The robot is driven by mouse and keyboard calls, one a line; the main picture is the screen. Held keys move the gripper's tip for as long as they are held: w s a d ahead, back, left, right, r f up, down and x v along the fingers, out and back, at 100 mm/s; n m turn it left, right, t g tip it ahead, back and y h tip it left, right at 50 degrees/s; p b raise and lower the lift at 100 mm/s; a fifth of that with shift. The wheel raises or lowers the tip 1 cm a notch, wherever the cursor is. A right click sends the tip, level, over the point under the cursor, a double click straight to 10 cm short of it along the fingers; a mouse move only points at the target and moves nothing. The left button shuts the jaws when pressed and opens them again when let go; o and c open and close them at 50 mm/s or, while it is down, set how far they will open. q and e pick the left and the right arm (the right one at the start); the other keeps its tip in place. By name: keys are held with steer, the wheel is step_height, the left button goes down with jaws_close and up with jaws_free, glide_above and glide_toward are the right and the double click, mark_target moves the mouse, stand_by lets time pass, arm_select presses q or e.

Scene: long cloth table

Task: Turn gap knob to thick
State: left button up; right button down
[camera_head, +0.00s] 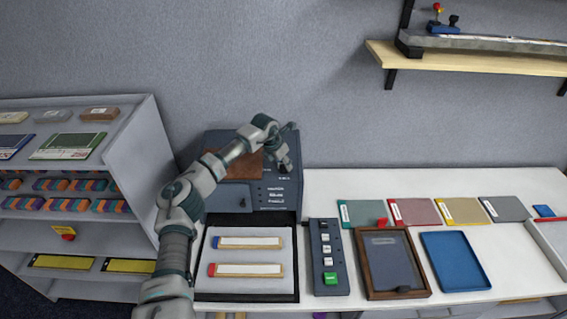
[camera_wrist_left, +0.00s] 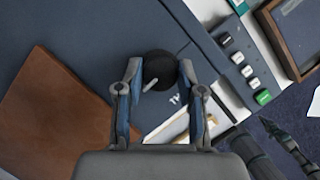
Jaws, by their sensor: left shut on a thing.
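The dark blue machine (camera_head: 233,200) stands at the left end of the table, with white marks on its right panel. The round black gap knob (camera_wrist_left: 160,66) with a pale pointer line shows on the machine's dark face in the wrist view. My left gripper (camera_head: 284,160) reaches over the machine's top right. In the wrist view the left gripper (camera_wrist_left: 160,76) has one finger on each side of the knob and is shut on it. The gripper hides the knob in the head view. White lettering beside the knob is partly hidden.
A brown leather piece (camera_head: 242,165) lies on top of the machine. A tray (camera_head: 249,292) with two strips lies in front. A button panel (camera_head: 327,261), wooden frame (camera_head: 366,283) and blue tray (camera_head: 454,261) stand to the right. A shelf unit (camera_head: 135,150) is at left.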

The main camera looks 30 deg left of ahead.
arm_select(q)
steer(key=shift+n+y, duration=0.5)
steer(key=shift+n, duration=0.5)
steer(key=shift+d+n+y, duration=0.1)
steer(key=shift+n+y, duration=0.4)
steer(key=shift+n, duration=0.7)
steer(key=n+y, duration=0.1)
steer(key=n, duration=0.1)
steer(key=n+y, duration=0.1)
steer(key=n, duration=0.2)
steer(key=shift+d+n+g, duration=0.1)
steer(key=shift+n+g, duration=0.2)
steer(key=shift+g, duration=0.1)
steer(key=n+g+y, duration=0.1)
steer(key=n, duration=0.3)
steer(key=shift+w+d, duration=0.1)
steer(key=shift+n+g+y, duration=0.3)
steer(key=shift+n+g, duration=0.4)
steer(key=shift+n, duration=1.2)
